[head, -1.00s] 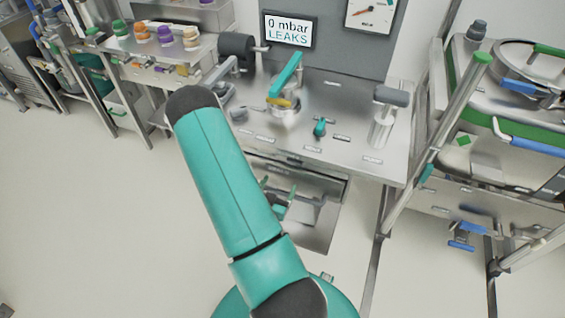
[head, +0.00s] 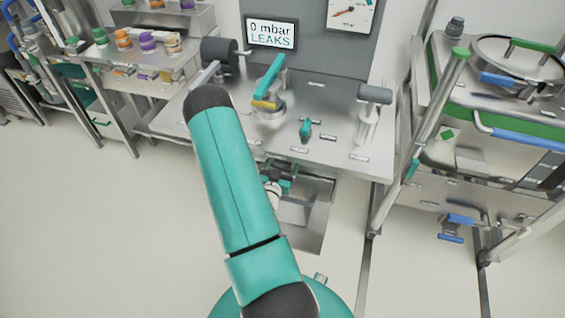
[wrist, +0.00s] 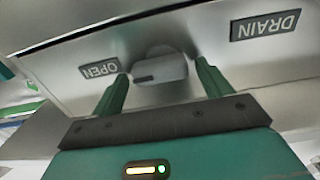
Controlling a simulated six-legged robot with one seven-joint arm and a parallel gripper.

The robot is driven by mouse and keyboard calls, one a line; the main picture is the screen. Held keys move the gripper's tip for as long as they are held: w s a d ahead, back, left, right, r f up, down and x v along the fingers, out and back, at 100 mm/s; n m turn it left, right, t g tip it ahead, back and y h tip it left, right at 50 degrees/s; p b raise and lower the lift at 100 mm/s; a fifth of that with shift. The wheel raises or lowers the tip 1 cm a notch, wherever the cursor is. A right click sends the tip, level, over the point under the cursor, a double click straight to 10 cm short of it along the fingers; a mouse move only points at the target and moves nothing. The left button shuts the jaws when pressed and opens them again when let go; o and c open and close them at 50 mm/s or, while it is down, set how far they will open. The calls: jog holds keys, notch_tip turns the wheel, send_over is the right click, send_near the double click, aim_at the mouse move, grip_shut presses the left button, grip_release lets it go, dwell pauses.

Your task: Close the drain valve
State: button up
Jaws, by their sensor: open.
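The drain valve's grey handle (wrist: 160,71) shows in the wrist view on a metal panel, beside a DRAIN label (wrist: 264,25) and an OPEN label (wrist: 99,68), both upside down. My gripper (wrist: 161,80) is open, its two green fingers on either side of the handle in the picture. Small gaps seem to show at the sides; I cannot tell how deep the handle sits between the fingers. In the head view my gripper (head: 278,180) is low at the bench front, partly behind my arm, and the drain valve cannot be made out.
A metal bench (head: 335,125) bears a teal-handled lever (head: 268,78), a small teal valve (head: 305,130) and a grey-topped post (head: 372,100). A display (head: 271,34) reads 0 mbar LEAKS. A framed cart (head: 440,150) stands at right. The floor at left is clear.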

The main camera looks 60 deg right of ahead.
jog(key=shift+w+d, duration=0.15)
jog(key=shift+d, duration=0.4)
jog(key=shift+c, duration=0.2)
jog(key=c, duration=1)
jog(key=shift+o, duration=0.3)
